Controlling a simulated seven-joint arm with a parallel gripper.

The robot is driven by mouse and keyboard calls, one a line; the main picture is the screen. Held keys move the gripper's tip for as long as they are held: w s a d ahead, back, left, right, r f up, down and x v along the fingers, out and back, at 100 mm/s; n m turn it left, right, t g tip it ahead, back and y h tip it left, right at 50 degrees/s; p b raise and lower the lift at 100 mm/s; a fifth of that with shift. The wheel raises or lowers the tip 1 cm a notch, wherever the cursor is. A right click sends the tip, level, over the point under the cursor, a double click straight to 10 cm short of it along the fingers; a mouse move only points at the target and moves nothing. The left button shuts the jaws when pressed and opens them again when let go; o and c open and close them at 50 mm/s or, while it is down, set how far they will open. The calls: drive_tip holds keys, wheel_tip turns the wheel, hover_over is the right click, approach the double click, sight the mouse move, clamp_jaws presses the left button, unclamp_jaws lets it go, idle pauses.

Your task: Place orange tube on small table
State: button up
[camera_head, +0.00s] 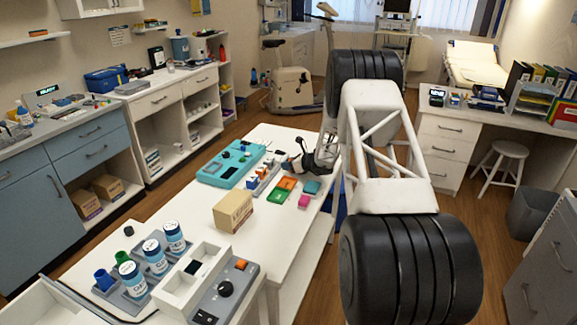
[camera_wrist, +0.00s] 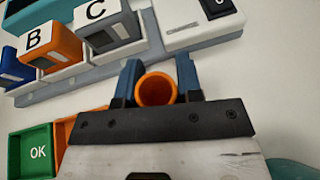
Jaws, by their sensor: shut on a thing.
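In the wrist view, an orange tube (camera_wrist: 157,89) shows its round open end between the two blue fingers of my gripper (camera_wrist: 158,82). The fingers are shut on it, one on each side. The rest of the tube is hidden by the gripper body. In the head view, my gripper (camera_head: 290,163) is low over the far part of the long white table (camera_head: 190,215), beside a rack of coloured blocks. The tube cannot be made out there. I cannot tell which surface is the small table.
The rack (camera_wrist: 90,72) holds an orange block B (camera_wrist: 50,43) and a grey block C (camera_wrist: 107,24). A green OK tray (camera_wrist: 31,148) lies near my gripper. A cardboard box (camera_head: 233,210), a teal case (camera_head: 230,163) and several bottles stand on the white table. A white stool (camera_head: 510,150) stands right.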

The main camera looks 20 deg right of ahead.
drive_tip(key=shift+f, duration=0.2)
drive_tip(key=o, duration=0.9)
drive_tip(key=shift+f, duration=0.1)
drive_tip(key=shift+r, duration=0.2)
drive_tip(key=shift+s+d+r, duration=0.25)
drive_tip(key=shift+s+d, duration=0.15)
drive_tip(key=shift+s, duration=0.05)
drive_tip(key=v, duration=0.3)
drive_tip(key=shift+s+d, duration=0.1)
drive_tip(key=shift+s, duration=0.1)
wheel_tip(320, 180, up, 7)
drive_tip(key=shift+s+r, duration=0.1)
